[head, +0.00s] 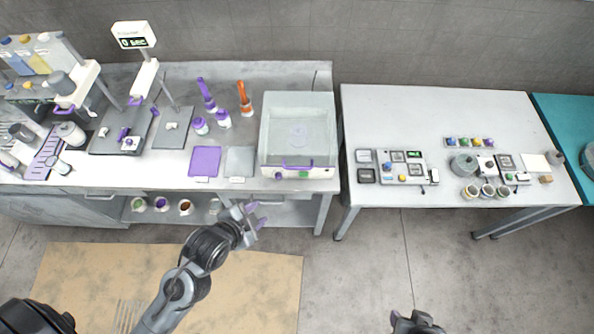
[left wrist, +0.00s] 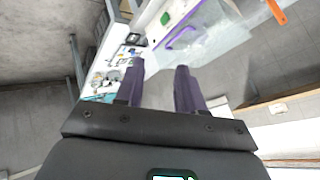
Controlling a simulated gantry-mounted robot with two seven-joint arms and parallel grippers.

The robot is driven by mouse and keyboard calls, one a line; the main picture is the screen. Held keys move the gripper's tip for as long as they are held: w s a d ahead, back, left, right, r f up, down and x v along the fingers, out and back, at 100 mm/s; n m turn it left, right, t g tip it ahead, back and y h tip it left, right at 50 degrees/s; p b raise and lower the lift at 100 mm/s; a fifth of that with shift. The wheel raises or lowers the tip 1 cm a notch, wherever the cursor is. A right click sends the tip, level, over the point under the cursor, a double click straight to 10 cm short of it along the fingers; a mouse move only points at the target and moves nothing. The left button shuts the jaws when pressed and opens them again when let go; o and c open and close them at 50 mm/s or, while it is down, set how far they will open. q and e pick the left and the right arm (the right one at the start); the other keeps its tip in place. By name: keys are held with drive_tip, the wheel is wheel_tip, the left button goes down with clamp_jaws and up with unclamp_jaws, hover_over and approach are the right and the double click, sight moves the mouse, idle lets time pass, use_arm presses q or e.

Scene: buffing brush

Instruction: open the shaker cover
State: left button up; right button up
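The shaker (head: 298,172) is a white box at the right end of the left bench. Its clear cover (head: 300,115) lies down over it, with a purple handle (head: 297,163) at the front edge. In the left wrist view the purple handle (left wrist: 180,38) shows just beyond my fingers. My left gripper (head: 256,215) is below and left of the handle, in front of the bench edge and apart from it. Its two purple fingers (left wrist: 160,85) are spread with nothing between them. My right gripper (head: 416,322) shows only in part at the bottom edge of the head view; its fingers are unclear.
Purple pad (head: 205,161) and grey pad (head: 240,161) lie left of the shaker. Purple bottles (head: 222,119) and an orange tool (head: 244,98) stand behind them. A lower shelf (head: 290,211) runs beneath the bench. A second table (head: 400,115) with small devices stands right, across a gap.

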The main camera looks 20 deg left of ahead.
use_arm(q)
drive_tip(key=w+d+f+m+t+y+b, duration=0.1)
drive_tip(key=w+f+m+t+b, duration=0.45)
drive_tip(key=f+b, duration=0.6)
drive_tip(key=w+f+m+t+b, duration=0.4)
drive_tip(key=w+f+t+b, duration=0.25)
drive_tip(key=b, duration=1.05)
drive_tip(key=f+b+x, duration=0.1)
drive_tip(key=x, duration=1)
drive_tip(key=shift+w+f+g, duration=0.2)
drive_tip(key=shift+w+g, duration=0.15)
drive_tip(key=shift+g, duration=0.05)
drive_tip(key=shift+d, duration=0.1)
clamp_jaws()
